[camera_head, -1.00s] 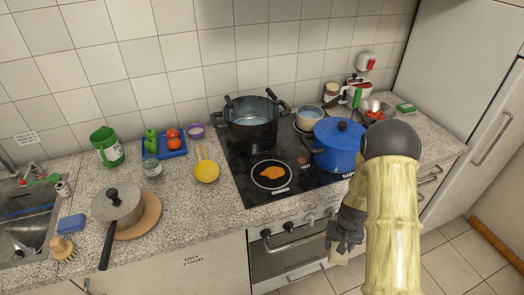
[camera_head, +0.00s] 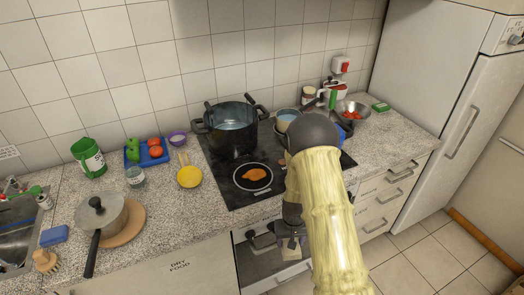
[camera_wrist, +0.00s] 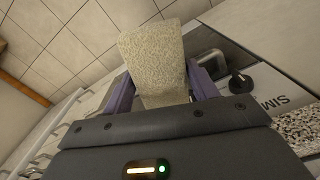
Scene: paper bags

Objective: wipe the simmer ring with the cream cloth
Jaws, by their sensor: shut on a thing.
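The cream cloth (camera_wrist: 153,55) hangs between the two purple fingers of my gripper (camera_wrist: 163,88), which is shut on it. In the head view, my gripper (camera_head: 287,234) and the cloth (camera_head: 294,254) are in front of the oven, below the counter edge. A black ring with a white outline (camera_head: 253,177) lies at the hob's front left, with an orange-brown spill on it. Its label is too small to read in the head view. The cloth is apart from the ring. Partial lettering "SIM" (camera_wrist: 272,101) shows in the wrist view.
A black pot (camera_head: 232,128) stands behind the ring. A lidded pan (camera_head: 101,215) sits on a round board at left.

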